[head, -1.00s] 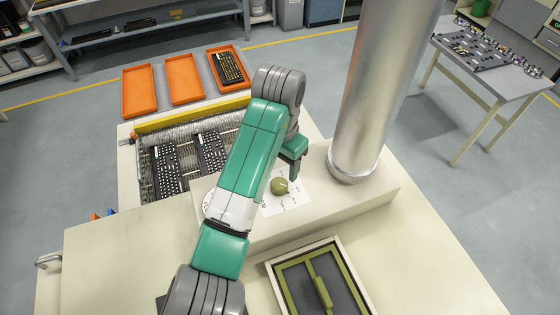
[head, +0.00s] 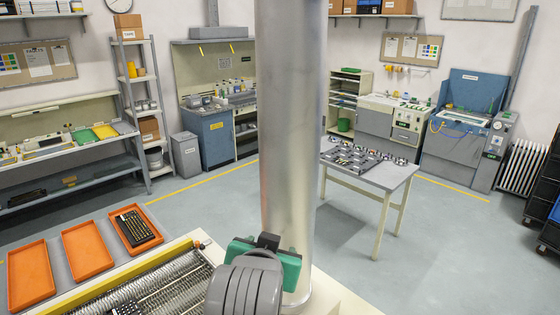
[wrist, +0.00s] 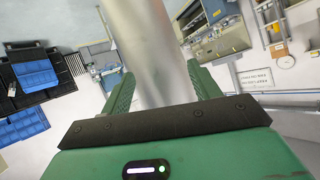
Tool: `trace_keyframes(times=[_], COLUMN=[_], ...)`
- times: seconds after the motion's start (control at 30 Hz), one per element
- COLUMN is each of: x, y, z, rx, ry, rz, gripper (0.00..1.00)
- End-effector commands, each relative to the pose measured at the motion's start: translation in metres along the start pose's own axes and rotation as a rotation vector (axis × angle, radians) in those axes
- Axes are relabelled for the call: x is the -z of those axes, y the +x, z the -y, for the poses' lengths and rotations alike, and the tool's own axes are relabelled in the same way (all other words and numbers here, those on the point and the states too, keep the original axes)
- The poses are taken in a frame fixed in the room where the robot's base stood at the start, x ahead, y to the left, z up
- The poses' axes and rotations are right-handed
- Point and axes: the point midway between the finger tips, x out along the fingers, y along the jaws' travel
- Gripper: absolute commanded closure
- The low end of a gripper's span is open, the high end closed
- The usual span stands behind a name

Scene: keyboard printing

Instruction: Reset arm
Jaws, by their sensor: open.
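My arm is raised at the bottom centre of the head view, in front of the silver column (head: 290,130). The green gripper (head: 266,252) shows there only in part, behind a grey arm joint. In the wrist view my gripper (wrist: 163,84) has its two green fingers spread apart, with nothing between them. The column stands behind the gap. I cannot tell how far it is from the fingers.
Orange trays (head: 87,250) stand at the lower left, and one holds a black keyboard (head: 134,228). A wire-lined conveyor (head: 150,290) lies beside them. A side table (head: 390,177) with dark parts stands right of the column. Open floor surrounds it.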

Motion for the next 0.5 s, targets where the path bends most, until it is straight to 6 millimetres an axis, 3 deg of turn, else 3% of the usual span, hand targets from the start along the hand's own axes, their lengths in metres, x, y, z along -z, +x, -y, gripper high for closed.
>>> trace_keyframes(times=[0.03,0.1,0.2,0.33,0.4,0.5], x=[0.027,0.062,0.092,0.105,0.106,0.105], y=[-0.029,-0.081,-0.161,-0.247,-0.277,-0.300], z=[-0.011,-0.017,-0.019,-0.018,-0.018,-0.017], rx=[0.021,0.068,0.130,0.192,0.214,0.231], ry=[-0.020,-0.057,-0.104,-0.141,-0.151,-0.158], rz=[-0.153,-0.384,-0.668,-0.923,-1.007,-1.071], gripper=[0.38,0.38,0.38,0.38,0.38,0.38])
